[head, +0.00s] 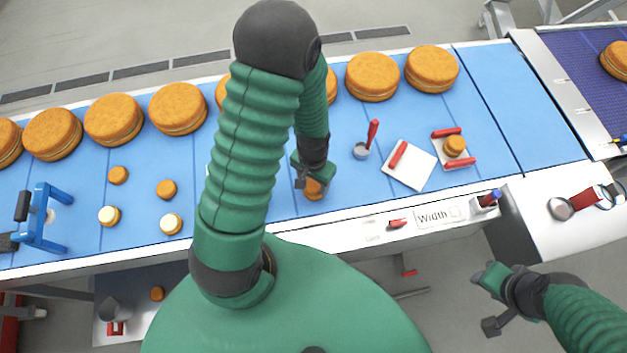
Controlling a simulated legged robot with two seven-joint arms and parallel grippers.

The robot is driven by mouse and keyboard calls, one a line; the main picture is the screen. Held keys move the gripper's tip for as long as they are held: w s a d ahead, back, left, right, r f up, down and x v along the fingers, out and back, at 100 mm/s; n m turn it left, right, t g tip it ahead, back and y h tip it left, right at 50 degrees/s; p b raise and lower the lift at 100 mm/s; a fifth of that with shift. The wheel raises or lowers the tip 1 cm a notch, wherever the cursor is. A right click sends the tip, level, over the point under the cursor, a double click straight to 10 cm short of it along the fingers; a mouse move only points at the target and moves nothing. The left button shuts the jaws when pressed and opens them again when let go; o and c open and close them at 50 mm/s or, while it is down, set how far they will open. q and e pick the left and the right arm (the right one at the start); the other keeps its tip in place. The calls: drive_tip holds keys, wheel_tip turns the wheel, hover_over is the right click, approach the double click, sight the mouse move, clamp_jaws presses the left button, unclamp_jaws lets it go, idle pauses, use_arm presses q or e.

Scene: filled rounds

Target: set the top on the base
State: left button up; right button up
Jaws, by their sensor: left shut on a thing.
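My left gripper (309,181) is low over the blue belt, shut on a small brown round (315,190), partly hidden by the fingers. I cannot tell whether this round touches the belt or whether anything is under it. Two cream-topped rounds, one (109,216) and another (171,224), sit at the left near the belt's front. Two plain brown rounds, one (118,175) and another (166,189), lie just behind them. Another small round (455,146) sits on a white board between red bars. My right gripper (492,301) is open and empty, off the belt's front edge.
Large brown rounds (372,76) line the belt's back. A red-handled tool (362,151) and a white card (409,166) with a red piece are right of my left gripper. A blue frame (42,220) stands at far left. My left arm hides the belt's middle.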

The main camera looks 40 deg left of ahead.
use_arm(q)
drive_tip(key=shift+f, duration=0.15)
drive_tip(key=o, duration=0.9)
drive_tip(key=shift+o, duration=0.4)
drive_tip(key=o, duration=0.4)
wheel_tip(320, 180, up, 7)
drive_tip(key=p, duration=0.6)
